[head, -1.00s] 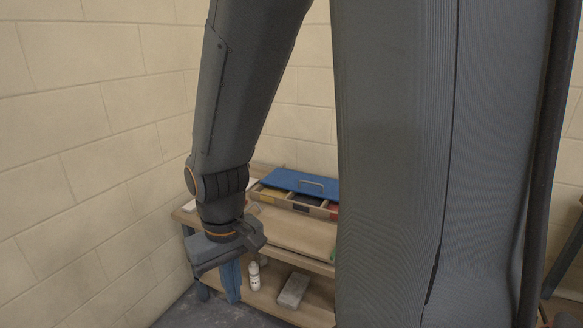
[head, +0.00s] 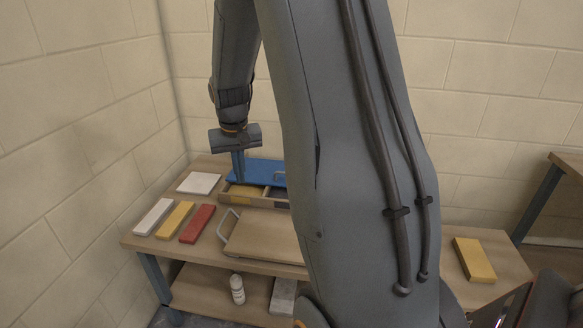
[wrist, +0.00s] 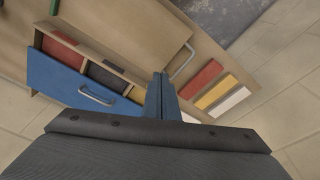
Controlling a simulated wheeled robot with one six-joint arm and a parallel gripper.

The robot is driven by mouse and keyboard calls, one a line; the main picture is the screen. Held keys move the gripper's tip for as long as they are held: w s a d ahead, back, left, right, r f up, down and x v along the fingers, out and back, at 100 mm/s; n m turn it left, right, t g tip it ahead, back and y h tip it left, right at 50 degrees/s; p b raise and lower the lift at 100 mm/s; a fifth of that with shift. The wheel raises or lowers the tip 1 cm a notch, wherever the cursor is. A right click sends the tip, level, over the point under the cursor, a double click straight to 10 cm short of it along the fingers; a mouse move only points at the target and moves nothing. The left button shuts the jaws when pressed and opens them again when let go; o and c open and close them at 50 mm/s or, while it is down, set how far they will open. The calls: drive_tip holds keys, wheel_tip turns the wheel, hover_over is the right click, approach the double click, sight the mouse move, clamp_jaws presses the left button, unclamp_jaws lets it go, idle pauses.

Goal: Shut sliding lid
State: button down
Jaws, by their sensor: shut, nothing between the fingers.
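The blue sliding lid (head: 258,171) lies across the back of a wooden compartment box (head: 228,199) on the table. Its metal handle (head: 279,176) faces the front, and in the wrist view the lid (wrist: 62,88) with its handle (wrist: 97,96) leaves a row of compartments uncovered. Red, dark and yellow contents show in them. My gripper (head: 239,181) is shut and empty, pointing down at the box's left part. In the wrist view my gripper's fingertips (wrist: 161,78) are beside the yellow compartment, left of the handle in the head view. I cannot tell whether they touch anything.
A wooden board with a metal handle (head: 265,238) lies in front of the box. White, yellow and red blocks (head: 197,223) and a white slab (head: 199,183) lie to the left. A bottle (head: 237,289) stands on the lower shelf.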

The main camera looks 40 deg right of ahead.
drive_tip(key=w+d+f+m+h, duration=0.15)
drive_tip(key=w+d, duration=0.25)
drive_tip(key=d, duration=0.6)
drive_tip(key=w+d+f+m, duration=0.2)
drive_tip(key=w+d, duration=0.2)
drive_tip(key=d, duration=0.6)
drive_tip(key=w+d+f+m+h, duration=0.15)
drive_tip(key=w+d, duration=0.25)
drive_tip(key=d, duration=0.6)
drive_tip(key=shift+t+y, duration=0.4)
drive_tip(key=shift+y, duration=0.1)
drive_tip(key=p+x, duration=0.1)
drive_tip(key=x, duration=0.8)
drive_tip(key=shift+w+f, duration=0.1)
drive_tip(key=shift+f, duration=0.15)
drive_tip(key=shift+s+a+p, duration=0.45)
drive_tip(key=shift+s+a, duration=0.2)
drive_tip(key=shift+a, duration=0.1)
drive_tip(key=shift+s+a+f+p, duration=0.3)
drive_tip(key=shift+s+a+p, duration=0.1)
drive_tip(key=shift+s+a, duration=0.3)
drive_tip(key=shift+w, duration=0.1)
